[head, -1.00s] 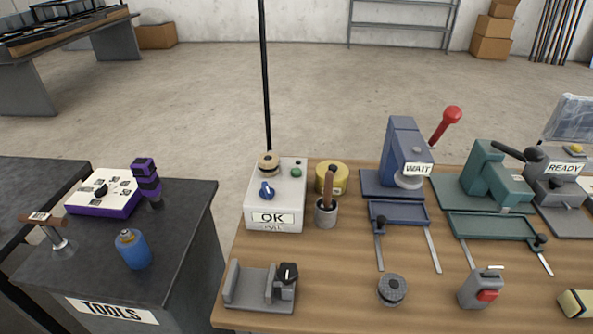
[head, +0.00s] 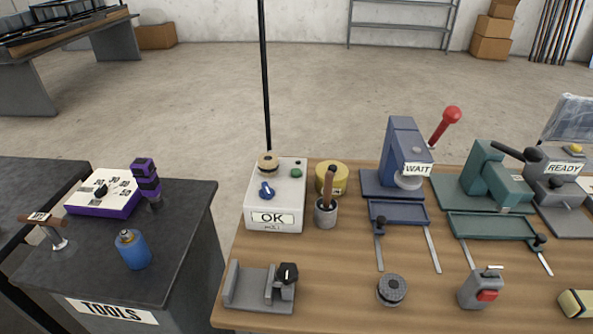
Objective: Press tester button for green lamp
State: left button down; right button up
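The tester appears to be the white box (head: 291,205) labelled OK, at the back left of the wooden bench. Its top carries a tan ring-shaped piece (head: 268,164), a blue knob (head: 267,190) and a small green round part (head: 296,173). A tiny dark dot lies just behind the green part. I cannot tell which of these is the button and which the lamp, or whether any is lit. Neither of my grippers is in view, and nothing touches the box.
A grey cup with a brown-handled tool (head: 326,211) and a yellow round container (head: 332,177) stand close right of the box. A blue press (head: 402,160) and green press (head: 490,180) stand farther right. A grey vise (head: 255,289) sits in front. A dark tool cart (head: 190,235) stands left.

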aim_at(295, 172)
jog(key=l+u, duration=0.25)
jog(key=l, duration=1.55)
jog(key=k, duration=0.05)
